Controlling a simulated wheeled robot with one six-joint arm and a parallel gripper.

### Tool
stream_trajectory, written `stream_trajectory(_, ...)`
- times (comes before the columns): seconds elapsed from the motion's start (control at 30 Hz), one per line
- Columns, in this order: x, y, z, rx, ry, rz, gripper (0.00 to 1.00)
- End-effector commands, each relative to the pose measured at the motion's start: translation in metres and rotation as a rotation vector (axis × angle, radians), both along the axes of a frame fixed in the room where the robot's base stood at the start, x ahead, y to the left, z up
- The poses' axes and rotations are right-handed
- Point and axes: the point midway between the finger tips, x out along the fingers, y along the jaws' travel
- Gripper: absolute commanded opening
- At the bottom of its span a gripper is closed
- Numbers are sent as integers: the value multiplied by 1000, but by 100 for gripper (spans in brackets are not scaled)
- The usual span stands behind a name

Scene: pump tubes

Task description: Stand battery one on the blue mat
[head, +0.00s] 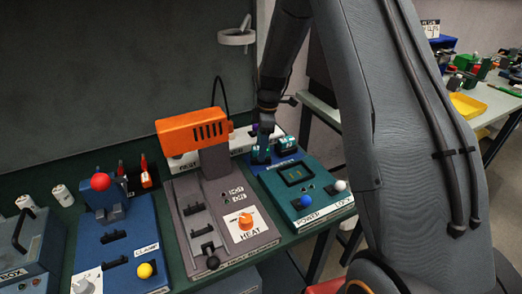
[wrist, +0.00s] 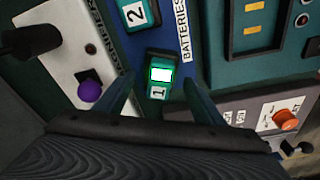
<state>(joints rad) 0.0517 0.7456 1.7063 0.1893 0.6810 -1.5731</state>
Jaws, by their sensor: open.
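Battery one (wrist: 160,72), a green block with a white top patch and a label "1", shows between the fingers of my gripper (wrist: 160,84) in the wrist view. The fingers are open, one on each side of it, with a gap visible. Battery two (wrist: 138,13), green and marked "2", sits farther up on the blue mat (wrist: 172,22), beside the word BATTERIES. Battery one is at the mat's near end; its exact contact with the mat is hard to tell. In the head view my gripper (head: 265,131) is over the batteries, partly hiding them.
A white panel with a purple knob (wrist: 89,91) is close to the left finger in the wrist view. The teal power box (head: 304,190) has blue and white knobs. The grey heat unit with its orange head (head: 193,129) stands just left of my arm in the head view.

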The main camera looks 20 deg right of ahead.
Motion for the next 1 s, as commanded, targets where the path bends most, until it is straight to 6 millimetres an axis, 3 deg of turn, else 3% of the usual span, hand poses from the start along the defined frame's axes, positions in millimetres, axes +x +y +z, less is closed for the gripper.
stream_trajectory(0.3, 0, -8, 63, 0, -5, -1, 62)
stream_trajectory(0.5, -1, -11, 92, -1, -3, 0, 62)
stream_trajectory(0.7, -2, -12, 104, 0, -1, 0, 62)
stream_trajectory(1.0, -2, -12, 104, 0, 0, 0, 62)
